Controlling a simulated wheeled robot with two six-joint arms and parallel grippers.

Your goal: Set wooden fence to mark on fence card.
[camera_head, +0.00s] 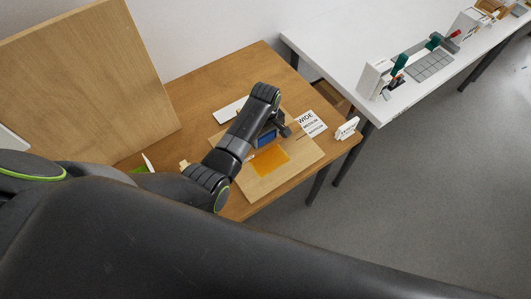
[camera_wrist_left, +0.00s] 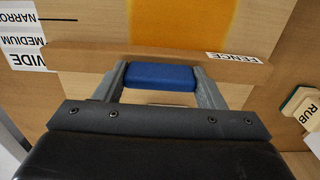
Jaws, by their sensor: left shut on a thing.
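The wooden fence (camera_wrist_left: 130,56) is a long bar with a FENCE label at its right end in the left wrist view. It lies across a pale wooden board (camera_head: 302,163). My left gripper (camera_wrist_left: 160,84) is shut on the fence's blue handle (camera_wrist_left: 160,76); the handle also shows in the head view (camera_head: 266,139). The white fence card (camera_wrist_left: 22,38) reads NARROW, MEDIUM and WIDE, with black lines. The fence's left end is beside the card, near the WIDE and MEDIUM lettering. The card also shows in the head view (camera_head: 310,122). My right gripper is not in view.
An orange patch (camera_head: 269,160) lies on the board. A white lettered sign (camera_head: 347,129) stands at the table's right edge. A block labelled RUB (camera_wrist_left: 300,106) is at the wrist view's right. A tall wooden panel (camera_head: 85,75) stands at left, and a white table (camera_head: 350,45) behind.

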